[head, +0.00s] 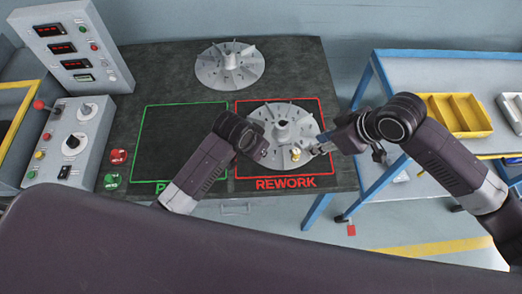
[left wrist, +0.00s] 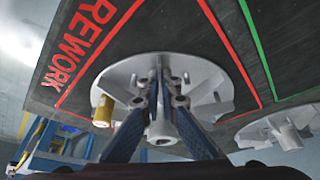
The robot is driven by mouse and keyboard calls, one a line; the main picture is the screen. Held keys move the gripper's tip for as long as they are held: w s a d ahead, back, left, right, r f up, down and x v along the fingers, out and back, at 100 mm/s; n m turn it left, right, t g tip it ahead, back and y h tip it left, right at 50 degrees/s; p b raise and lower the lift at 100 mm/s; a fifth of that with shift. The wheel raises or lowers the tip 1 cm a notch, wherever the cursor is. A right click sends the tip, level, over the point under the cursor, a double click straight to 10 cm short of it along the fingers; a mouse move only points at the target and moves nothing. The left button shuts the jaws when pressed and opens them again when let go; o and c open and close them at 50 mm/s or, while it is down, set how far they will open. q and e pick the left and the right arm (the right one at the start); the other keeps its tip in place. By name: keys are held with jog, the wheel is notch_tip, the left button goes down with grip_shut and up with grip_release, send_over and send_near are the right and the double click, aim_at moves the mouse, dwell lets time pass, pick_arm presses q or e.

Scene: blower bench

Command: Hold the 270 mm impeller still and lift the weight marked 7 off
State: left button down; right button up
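A grey finned impeller (head: 283,118) lies in the red REWORK square; its size marking cannot be read. It also shows in the left wrist view (left wrist: 207,78). A brass-coloured weight (head: 295,154) sits near its front rim and shows in the left wrist view (left wrist: 102,112); its number is not legible. My left gripper (left wrist: 159,72) reaches over the impeller beside the hub, its fingers drawn close together around a fin. In the head view my left wrist hides those fingers. My right gripper (head: 316,150) is just right of the weight, at the impeller's rim; its finger gap is too small to judge.
A second impeller (head: 230,65) lies at the back of the dark bench. The green-outlined square (head: 180,140) is empty. Control boxes (head: 72,140) and red and green buttons (head: 118,157) are at the left. A yellow bin (head: 455,115) stands on the blue-framed table at the right.

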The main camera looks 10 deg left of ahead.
jog(key=shift+r, duration=0.2)
jog(key=shift+r+p, duration=0.3)
jog(key=shift+p, duration=0.2)
jog(key=shift+c, duration=0.4)
dwell(0.6)
